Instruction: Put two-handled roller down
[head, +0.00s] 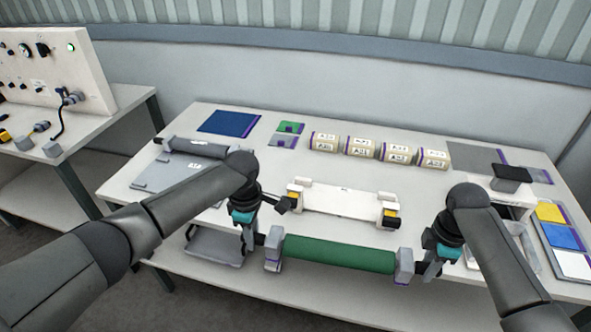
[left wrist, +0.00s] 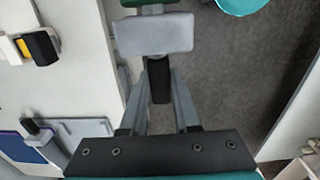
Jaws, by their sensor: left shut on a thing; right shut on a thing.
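The two-handled roller (head: 338,254) has a green cylinder, grey end blocks and dark handles. It is held roughly level along the table's front edge. My left gripper (head: 258,240) is shut on its left handle. In the left wrist view, my left gripper (left wrist: 160,88) grips the dark handle below the roller's grey end block (left wrist: 155,34), with floor behind. My right gripper (head: 424,268) is shut on the right handle, partly hidden by my arm. A white cradle (head: 342,203) with yellow and black end blocks stands empty on the table behind the roller.
Several labelled cream rolls (head: 360,147) stand in a row at the back. A grey tray (head: 170,172) with a dark roller (head: 200,147) lies at left. Blue, yellow and white pads (head: 563,236) lie at right. A control panel (head: 55,72) stands on another bench.

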